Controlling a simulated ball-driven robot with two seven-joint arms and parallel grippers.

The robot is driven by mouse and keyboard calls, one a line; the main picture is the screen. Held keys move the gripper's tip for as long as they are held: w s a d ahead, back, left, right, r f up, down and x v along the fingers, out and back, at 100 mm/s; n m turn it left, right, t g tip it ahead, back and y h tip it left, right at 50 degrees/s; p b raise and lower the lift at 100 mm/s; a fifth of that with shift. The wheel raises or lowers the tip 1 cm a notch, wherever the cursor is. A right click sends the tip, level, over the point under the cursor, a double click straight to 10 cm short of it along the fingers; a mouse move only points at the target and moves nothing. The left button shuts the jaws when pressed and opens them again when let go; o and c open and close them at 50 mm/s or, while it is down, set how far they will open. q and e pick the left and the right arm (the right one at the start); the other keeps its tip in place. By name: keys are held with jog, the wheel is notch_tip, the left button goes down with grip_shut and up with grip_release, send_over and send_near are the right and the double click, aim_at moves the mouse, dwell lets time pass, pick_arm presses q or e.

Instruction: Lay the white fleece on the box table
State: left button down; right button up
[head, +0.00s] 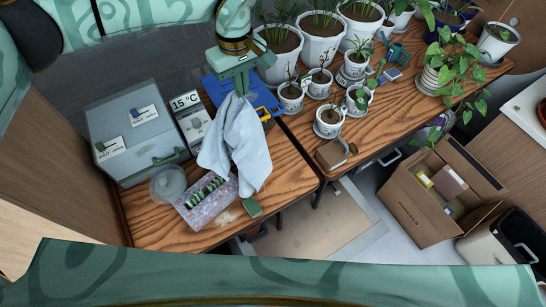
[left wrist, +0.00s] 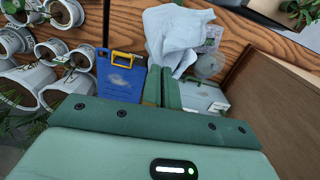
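The white fleece (head: 238,145) hangs in folds from my left gripper (head: 241,90), whose fingers are shut on its top end. It hangs over the left wooden table (head: 285,180), which bears a grey box (head: 135,130). I cannot tell whether its lower edge touches the tabletop. In the left wrist view the fleece (left wrist: 178,35) spreads beyond the closed fingertips (left wrist: 161,72). It hides part of the tabletop and of the tray beneath. My right gripper is not in view.
Potted plants (head: 330,118) fill the right table. An open cardboard box (head: 425,205) stands on the floor at right.

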pick_arm(q)
jog(key=w+d+b, duration=0.5)
jog(key=w+d, duration=0.1)
jog(key=d, duration=0.4)
jog(key=shift+w+d+b, duration=0.15)
jog(key=shift+w+b, duration=0.15)
jog(key=shift+w, duration=0.1)
jog(key=shift+f, duration=0.1)
